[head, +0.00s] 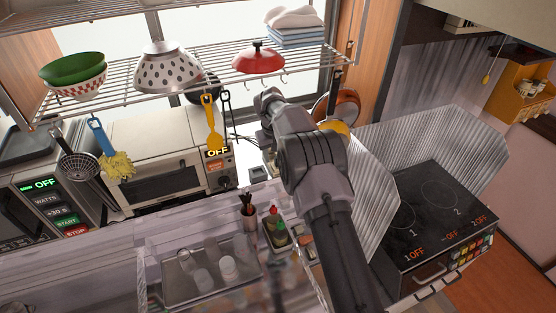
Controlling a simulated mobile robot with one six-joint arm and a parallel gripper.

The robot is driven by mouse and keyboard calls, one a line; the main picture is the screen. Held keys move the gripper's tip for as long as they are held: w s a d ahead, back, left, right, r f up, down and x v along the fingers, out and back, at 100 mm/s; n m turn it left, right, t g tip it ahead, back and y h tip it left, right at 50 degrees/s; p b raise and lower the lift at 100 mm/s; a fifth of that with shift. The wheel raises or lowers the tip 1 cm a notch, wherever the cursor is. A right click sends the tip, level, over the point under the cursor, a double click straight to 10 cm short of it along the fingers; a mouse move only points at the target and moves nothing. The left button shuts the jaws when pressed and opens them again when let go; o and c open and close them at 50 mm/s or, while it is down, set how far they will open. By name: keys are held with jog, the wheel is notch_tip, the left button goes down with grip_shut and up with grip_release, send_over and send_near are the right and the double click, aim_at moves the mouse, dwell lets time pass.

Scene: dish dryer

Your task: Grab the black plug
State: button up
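A small dark block (258,173) sits on the pale surface right of the white oven. It may be the black plug, but it is too small to tell. A thin dark line, perhaps a cord, runs near my wrist. My arm reaches up from the bottom of the head view and bends down behind its elbow, toward the back of the counter. My wrist parts show just above the dark block. My gripper's fingers are hidden or too small to make out, so I cannot see whether they hold anything.
The white oven (160,180) stands left of my arm. A wire shelf (215,72) with bowls, a colander and a red lid hangs above, with utensils hanging from it. A bottle tray (268,240) stands in front. A black stove (430,215) with a corrugated guard is right.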

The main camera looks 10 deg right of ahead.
jog(key=shift+w+d+f, duration=0.25)
jog(key=shift+w+f, duration=0.2)
jog(key=shift+f, duration=0.1)
jog(key=shift+w+d+f, duration=0.2)
jog(key=shift+w+f, duration=0.2)
jog(key=shift+f, duration=0.55)
grip_shut()
